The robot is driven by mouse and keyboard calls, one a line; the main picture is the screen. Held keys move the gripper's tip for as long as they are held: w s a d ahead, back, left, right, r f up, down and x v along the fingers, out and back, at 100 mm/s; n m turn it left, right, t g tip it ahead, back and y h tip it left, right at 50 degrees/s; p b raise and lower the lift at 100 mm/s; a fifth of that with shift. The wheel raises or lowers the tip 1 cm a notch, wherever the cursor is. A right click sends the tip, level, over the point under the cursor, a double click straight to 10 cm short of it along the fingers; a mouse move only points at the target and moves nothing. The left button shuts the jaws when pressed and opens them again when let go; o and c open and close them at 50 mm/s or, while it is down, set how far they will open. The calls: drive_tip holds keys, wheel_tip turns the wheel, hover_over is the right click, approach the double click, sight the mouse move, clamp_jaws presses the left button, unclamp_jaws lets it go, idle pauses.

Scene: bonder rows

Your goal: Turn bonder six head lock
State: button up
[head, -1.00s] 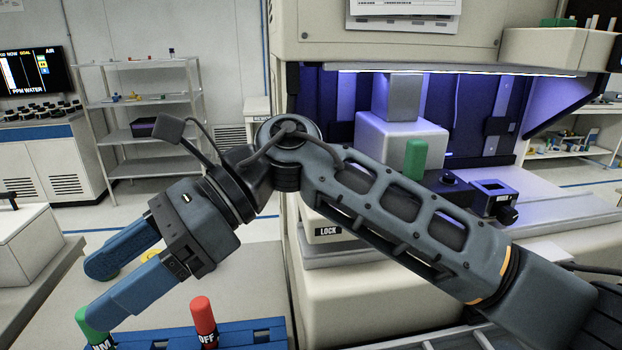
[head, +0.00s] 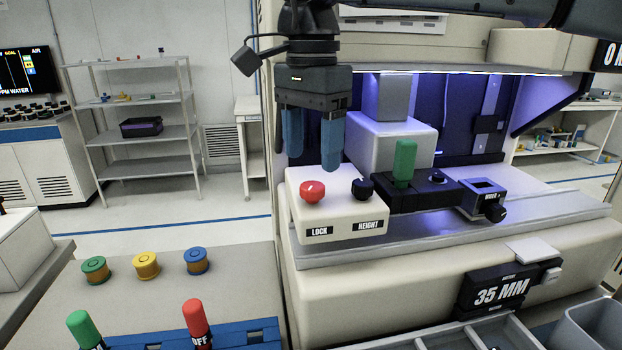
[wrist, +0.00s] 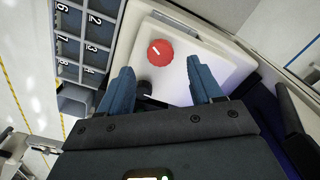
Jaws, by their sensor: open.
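The head lock is a red round knob (head: 312,191) with a white mark, on a cream control block above the label LOCK (head: 319,231). A black knob (head: 362,188) sits to its right above the label HEIGHT (head: 367,225). My gripper (head: 310,158) is open, its blue fingers pointing down above the block, apart from both knobs. In the wrist view the red knob (wrist: 160,52) lies beyond the gap between the open fingertips (wrist: 161,75), with its white mark slanted. The black knob (wrist: 145,88) is nearer my gripper there. Nothing is between the fingers.
A green handle (head: 404,163) stands right of the block. A black 35 MM sign (head: 497,292) is on the machine front. Green, yellow and blue round pieces, including the yellow one (head: 146,265), lie left on the bench. A red OFF peg (head: 197,322) stands in a blue rack.

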sight(311, 189)
drive_tip(key=shift+f+p, duration=0.45)
drive_tip(key=shift+f, duration=2.45)
drive_tip(key=c, duration=1.1)
